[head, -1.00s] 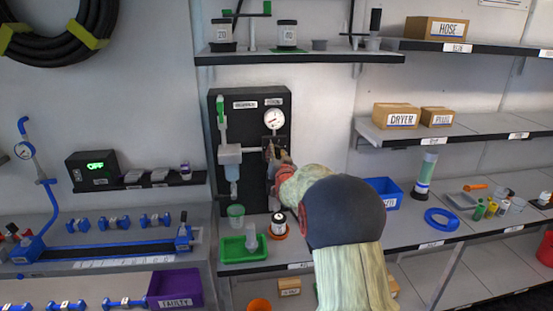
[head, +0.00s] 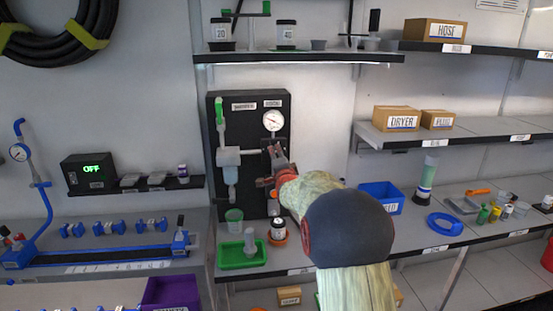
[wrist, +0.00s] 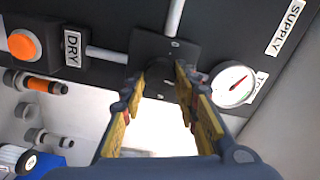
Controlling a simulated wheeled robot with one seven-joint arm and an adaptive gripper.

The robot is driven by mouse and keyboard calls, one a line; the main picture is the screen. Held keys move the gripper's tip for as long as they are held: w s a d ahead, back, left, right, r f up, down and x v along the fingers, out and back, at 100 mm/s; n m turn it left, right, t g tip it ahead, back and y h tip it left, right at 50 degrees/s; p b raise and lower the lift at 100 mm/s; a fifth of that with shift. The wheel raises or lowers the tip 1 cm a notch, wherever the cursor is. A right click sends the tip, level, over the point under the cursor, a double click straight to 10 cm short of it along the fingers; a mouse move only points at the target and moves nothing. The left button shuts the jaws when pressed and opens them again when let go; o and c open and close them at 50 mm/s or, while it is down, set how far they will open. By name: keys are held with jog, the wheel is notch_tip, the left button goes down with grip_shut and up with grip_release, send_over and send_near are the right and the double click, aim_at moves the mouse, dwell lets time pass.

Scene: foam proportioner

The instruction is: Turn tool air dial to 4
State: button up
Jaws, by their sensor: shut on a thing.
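The black board (head: 215,150) carries a round white gauge (head: 272,120) at its upper right. It also shows in the wrist view (wrist: 232,84), with a red-and-dark needle; its numbers are too small to read. Just below the gauge, my gripper (head: 274,152) is at the dark plate (wrist: 165,48) of the tool air dial. In the wrist view my gripper's yellow-padded fingers (wrist: 160,86) are closed around the dark dial, which is mostly hidden between them. The dial's own markings cannot be seen.
A shelf (head: 300,57) overhangs above. An orange button (wrist: 24,45) is nearby.

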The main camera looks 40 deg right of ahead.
jog(key=shift+f+m, duration=0.1)
jog(key=shift+m, duration=1.5)
jog(key=o, duration=1.2)
jog(key=shift+c, duration=0.2)
jog(key=v, duration=1.2)
jog(key=shift+s+d, duration=0.1)
